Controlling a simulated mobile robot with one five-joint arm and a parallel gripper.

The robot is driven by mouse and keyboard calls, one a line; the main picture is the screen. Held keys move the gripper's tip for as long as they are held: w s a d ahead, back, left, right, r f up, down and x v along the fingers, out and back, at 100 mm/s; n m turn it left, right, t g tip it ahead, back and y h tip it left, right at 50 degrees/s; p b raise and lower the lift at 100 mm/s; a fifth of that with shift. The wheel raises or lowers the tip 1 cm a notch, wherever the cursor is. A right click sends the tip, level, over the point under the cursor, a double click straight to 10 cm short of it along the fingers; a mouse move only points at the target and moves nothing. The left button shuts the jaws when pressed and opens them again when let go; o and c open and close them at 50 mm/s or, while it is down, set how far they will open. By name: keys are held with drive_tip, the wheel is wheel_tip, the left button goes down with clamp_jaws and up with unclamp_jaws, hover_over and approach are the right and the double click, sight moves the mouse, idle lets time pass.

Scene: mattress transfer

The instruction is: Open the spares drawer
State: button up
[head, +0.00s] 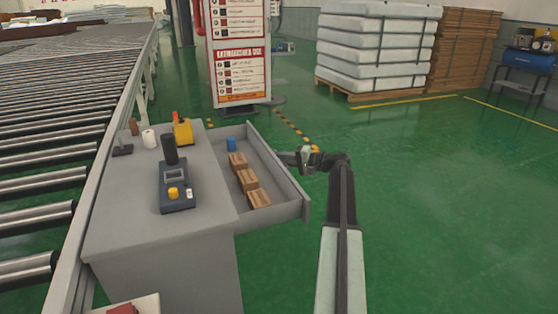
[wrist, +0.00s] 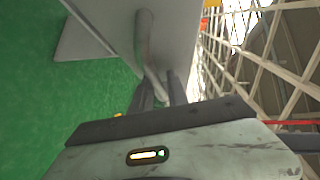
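The spares drawer (head: 272,165) stands pulled out from the right side of the grey cabinet (head: 125,212). Inside it are a blue cylinder (head: 231,143) and several brown boxes (head: 248,180). My gripper (head: 290,157) is at the outer side of the drawer front, near its middle. In the wrist view, the grey drawer handle (wrist: 144,42) runs down between the two dark fingers of my gripper (wrist: 160,88), which look closed on it. The far ends of the fingers are partly hidden by the handle and the gripper body.
On the cabinet top are a dark device (head: 177,188), a black cylinder (head: 170,150), a yellow item (head: 183,132) and a white roll (head: 149,138). A roller conveyor (head: 65,120) runs along the left. Stacked mattresses (head: 375,50) stand at the back. The green floor on the right is clear.

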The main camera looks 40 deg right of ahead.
drive_tip(key=p+v, duration=0.1)
drive_tip(key=v, duration=0.7)
idle(0.5)
